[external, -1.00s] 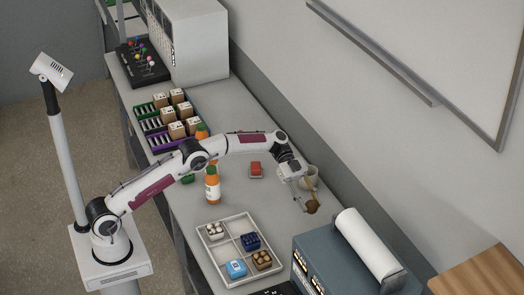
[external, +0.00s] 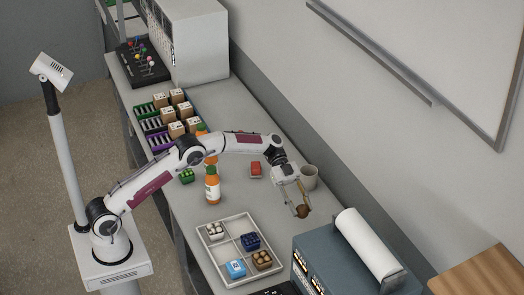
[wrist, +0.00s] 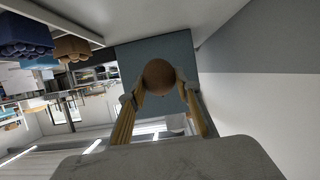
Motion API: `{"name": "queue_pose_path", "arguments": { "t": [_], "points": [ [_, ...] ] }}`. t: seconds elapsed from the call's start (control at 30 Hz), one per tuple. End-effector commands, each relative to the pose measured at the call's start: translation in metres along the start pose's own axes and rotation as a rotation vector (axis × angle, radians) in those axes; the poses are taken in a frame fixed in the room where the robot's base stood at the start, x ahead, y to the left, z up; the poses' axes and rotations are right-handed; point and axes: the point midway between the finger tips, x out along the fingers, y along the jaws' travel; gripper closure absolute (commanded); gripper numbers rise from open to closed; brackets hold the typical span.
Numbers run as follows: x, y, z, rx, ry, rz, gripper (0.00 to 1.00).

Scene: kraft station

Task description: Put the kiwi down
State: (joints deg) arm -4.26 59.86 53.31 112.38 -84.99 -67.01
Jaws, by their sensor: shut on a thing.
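The kiwi (external: 302,211) is a small round brown fruit between the fingertips of my gripper (external: 301,208). In the wrist view the kiwi (wrist: 159,77) sits between the two yellowish fingers of my gripper (wrist: 160,84), which are shut on it. My gripper is over the right part of the bench, to the right of the divided tray and in front of the white mug. In the external view I cannot tell whether the kiwi touches the bench top.
A divided tray (external: 228,222) with several small blocks lies to the left. The white mug (external: 309,177) stands behind my gripper. A blue-grey machine with a white roll (external: 368,243) is at the right. Orange bottles (external: 212,186) stand further left. Some bench top between tray and gripper is clear.

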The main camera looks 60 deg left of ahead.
Motion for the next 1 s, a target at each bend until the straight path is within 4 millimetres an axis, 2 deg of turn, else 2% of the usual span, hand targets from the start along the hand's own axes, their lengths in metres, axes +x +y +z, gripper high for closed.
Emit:
{"name": "queue_pose_path", "arguments": {
  "t": [0.17,0.53,1.0],
  "points": [
    [0.005,0.0,0.011,-0.002,0.0,0.0,0.89],
    [0.022,0.0,0.052,-0.002,0.001,0.0,0.89],
    [0.024,0.0,0.059,0.0,0.0,0.0,0.89]
  ]
}}
